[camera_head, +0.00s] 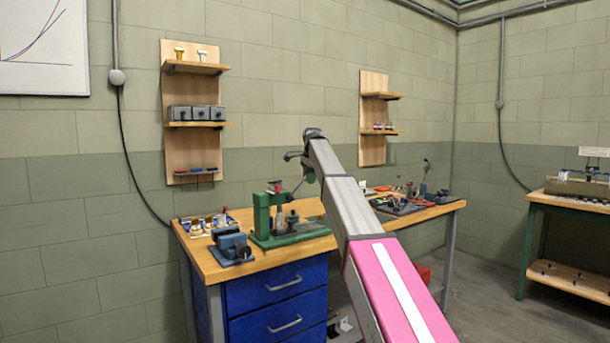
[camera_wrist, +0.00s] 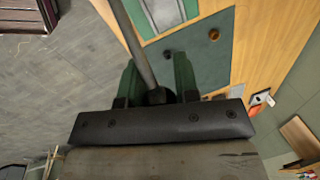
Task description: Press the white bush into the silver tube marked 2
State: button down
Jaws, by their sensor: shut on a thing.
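The green press (camera_head: 262,215) stands on the bench with its dark lever (camera_head: 298,186) slanting up to the right. In the wrist view the lever (camera_wrist: 136,40) ends in a black knob (camera_wrist: 157,95) between my fingers. My gripper (camera_wrist: 157,88) is shut on that knob. Grey cylindrical parts (camera_head: 280,220) stand at the press base, too small for me to read any mark. I cannot make out the white bush or the tube marked 2.
A blue vise (camera_head: 232,245) and a tray of small parts (camera_head: 208,222) are left of the press on the wooden bench (camera_head: 210,268). Dark trays with tools (camera_head: 400,203) lie right of my arm. Wall shelves (camera_head: 197,124) hold grey boxes and small parts.

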jog(key=shift+d+f, duration=0.35)
jog(key=shift+f, duration=0.55)
jog(key=shift+s+a+f, duration=0.1)
jog(key=shift+s+a, duration=0.1)
dwell(0.4)
jog(key=c, duration=1)
grip_release()
jog(key=shift+o, duration=0.7)
jog(key=w+d+r, duration=0.2)
jog(key=d+r, duration=0.5)
jog(key=r, duration=0.2)
jog(key=shift+w+d+r, duration=0.25)
jog(key=shift+d+r, duration=0.05)
jog(key=shift+d, duration=0.05)
